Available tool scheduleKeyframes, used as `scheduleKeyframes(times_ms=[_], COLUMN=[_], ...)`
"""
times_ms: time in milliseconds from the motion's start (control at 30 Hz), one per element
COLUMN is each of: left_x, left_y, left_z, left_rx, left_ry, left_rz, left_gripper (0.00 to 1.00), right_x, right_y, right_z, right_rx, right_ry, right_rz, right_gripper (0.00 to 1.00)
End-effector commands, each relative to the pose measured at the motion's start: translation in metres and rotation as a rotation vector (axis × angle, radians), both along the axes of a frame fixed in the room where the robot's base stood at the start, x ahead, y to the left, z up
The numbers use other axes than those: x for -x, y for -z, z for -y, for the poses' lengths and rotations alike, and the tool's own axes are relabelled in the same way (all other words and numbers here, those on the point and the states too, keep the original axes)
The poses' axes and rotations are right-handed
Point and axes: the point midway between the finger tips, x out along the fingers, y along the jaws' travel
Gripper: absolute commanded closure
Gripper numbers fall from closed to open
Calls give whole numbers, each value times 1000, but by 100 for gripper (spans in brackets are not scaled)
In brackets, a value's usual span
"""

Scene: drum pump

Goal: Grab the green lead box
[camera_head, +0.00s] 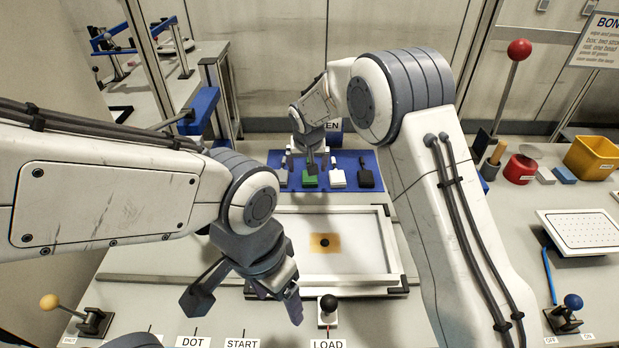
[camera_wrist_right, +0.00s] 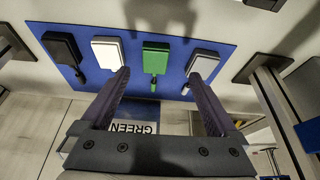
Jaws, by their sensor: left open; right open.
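The green lead box (camera_head: 310,180) lies on a blue mat (camera_head: 352,157) at the back of the bench, in a row with white and dark boxes. My left gripper (camera_head: 243,303) is open and empty over the front left of the bench.
A dark box (camera_wrist_right: 63,48) lies farther left. A framed tray (camera_head: 290,235) with an orange patch fills the middle. A load lever (camera_head: 328,304) stands in front. A yellow bin (camera_head: 592,157) is at right.

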Motion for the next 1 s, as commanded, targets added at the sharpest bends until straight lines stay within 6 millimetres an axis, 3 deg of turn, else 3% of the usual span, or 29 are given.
scheduleKeyframes(times_ms=[600,933,967,1000], left_x=[0,0,0,0], left_y=[-25,-26,-26,-26], left_z=[0,0,0,0], left_rx=[0,0,0,0], left_ry=[0,0,0,0], left_rz=[0,0,0,0], left_gripper=[27,27,27,27], right_x=[-29,-32,-32,-32], right_y=[66,75,75,75], right_z=[8,7,7,7], right_rx=[2,0,0,0], right_ry=[-1,-1,-1,-1], right_rz=[-3,-1,-1,-1], right_gripper=[5,5,9,24])
